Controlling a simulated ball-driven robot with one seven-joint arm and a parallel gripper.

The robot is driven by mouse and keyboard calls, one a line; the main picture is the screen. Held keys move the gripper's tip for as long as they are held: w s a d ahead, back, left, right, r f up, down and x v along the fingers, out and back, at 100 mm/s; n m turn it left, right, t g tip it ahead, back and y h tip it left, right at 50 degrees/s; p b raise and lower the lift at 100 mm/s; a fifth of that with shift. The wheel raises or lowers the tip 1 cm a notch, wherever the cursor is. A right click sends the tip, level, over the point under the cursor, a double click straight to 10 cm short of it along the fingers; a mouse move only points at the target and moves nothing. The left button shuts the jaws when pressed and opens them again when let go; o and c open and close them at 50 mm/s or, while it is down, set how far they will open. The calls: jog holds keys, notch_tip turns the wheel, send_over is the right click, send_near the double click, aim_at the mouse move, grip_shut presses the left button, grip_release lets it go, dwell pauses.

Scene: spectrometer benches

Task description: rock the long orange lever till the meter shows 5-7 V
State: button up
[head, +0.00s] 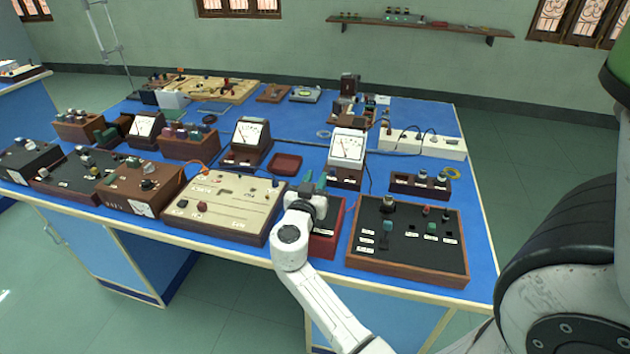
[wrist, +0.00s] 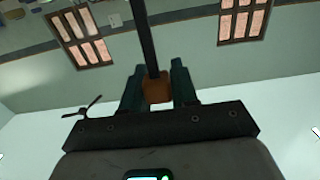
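My gripper (head: 315,181), with dark green fingers, is over the front of the blue bench, above a red box (head: 328,236). In the wrist view my gripper (wrist: 157,84) has an orange block (wrist: 157,91) on a dark rod close between its fingers; this looks like the orange lever's handle. The fingers appear to touch it on both sides. In the head view the lever is hidden by my gripper and wrist. White-faced meters stand behind: one at right (head: 347,144), one in the middle (head: 249,132), one at left (head: 143,126). Their needle readings are too small to tell.
A cream panel box (head: 235,205) stands left of my gripper, and a black panel box (head: 410,240) with knobs stands right. A small red-brown tray (head: 285,164) lies behind. A white power strip (head: 428,144) is at the back right. Wires cross the bench.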

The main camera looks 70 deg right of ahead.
grip_shut()
jog(key=d+y+p, duration=0.3)
jog(key=y, duration=0.1)
jog(key=shift+w+d+f+p, duration=0.2)
jog(key=shift+f+p, duration=0.1)
jog(key=shift+d+f+y, duration=0.45)
jog(key=shift+d+y, duration=0.05)
jog(key=shift+y, duration=0.1)
jog(key=shift+d+f+b, duration=0.45)
jog(key=shift+f+b, duration=0.1)
jog(key=shift+b, duration=0.05)
